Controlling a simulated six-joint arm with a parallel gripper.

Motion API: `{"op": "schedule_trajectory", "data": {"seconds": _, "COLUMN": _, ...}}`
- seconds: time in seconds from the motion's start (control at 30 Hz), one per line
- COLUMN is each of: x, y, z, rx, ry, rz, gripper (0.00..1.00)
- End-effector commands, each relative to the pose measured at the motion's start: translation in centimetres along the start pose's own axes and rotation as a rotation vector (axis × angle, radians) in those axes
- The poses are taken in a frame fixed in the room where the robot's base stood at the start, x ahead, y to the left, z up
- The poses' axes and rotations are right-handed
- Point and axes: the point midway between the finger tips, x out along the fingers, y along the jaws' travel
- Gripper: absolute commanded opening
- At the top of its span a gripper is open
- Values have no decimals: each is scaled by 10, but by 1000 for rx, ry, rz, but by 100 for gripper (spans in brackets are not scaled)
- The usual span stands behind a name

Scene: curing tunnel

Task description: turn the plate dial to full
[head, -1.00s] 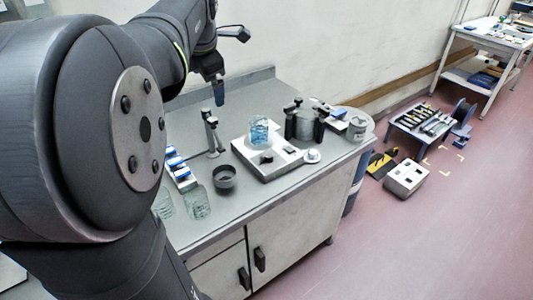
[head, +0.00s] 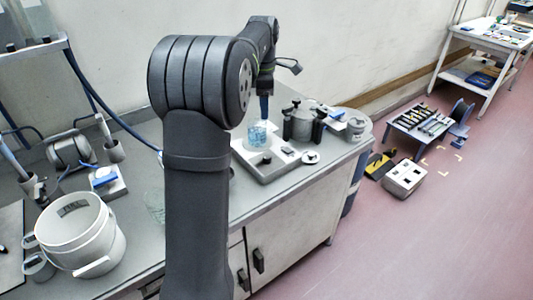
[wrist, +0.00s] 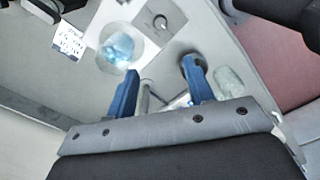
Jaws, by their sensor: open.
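The hot plate (head: 277,169) is a pale box on the bench in the head view, with a beaker of blue liquid (head: 257,136) on its top. Its dial (head: 266,159) is a small dark knob on the front part. My gripper (head: 264,108) is above and behind the beaker in the head view. In the wrist view my gripper (wrist: 160,68) has its blue fingers apart, with nothing between them. The dial lies beyond the fingertips, not touched. Its pointer setting is too small to read.
A lidded metal pot (head: 302,123) stands just behind and right of the plate. A grey can (head: 356,123) is at the bench's right end. A white pail (head: 82,236) stands at the left. A glass beaker (wrist: 230,82) is near my right finger in the wrist view.

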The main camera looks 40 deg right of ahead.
Motion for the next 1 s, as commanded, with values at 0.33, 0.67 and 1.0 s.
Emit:
{"op": "schedule_trajectory", "data": {"seconds": 0.33, "x": 35, "y": 1, "z": 9, "rx": 31, "ry": 3, "rz": -29, "gripper": 48}}
{"op": "schedule_trajectory", "data": {"seconds": 0.67, "x": 107, "y": -1, "z": 8, "rx": 30, "ry": 3, "rz": -29, "gripper": 48}}
{"op": "schedule_trajectory", "data": {"seconds": 1.0, "x": 167, "y": -2, "z": 8, "rx": 30, "ry": 2, "rz": -26, "gripper": 48}}
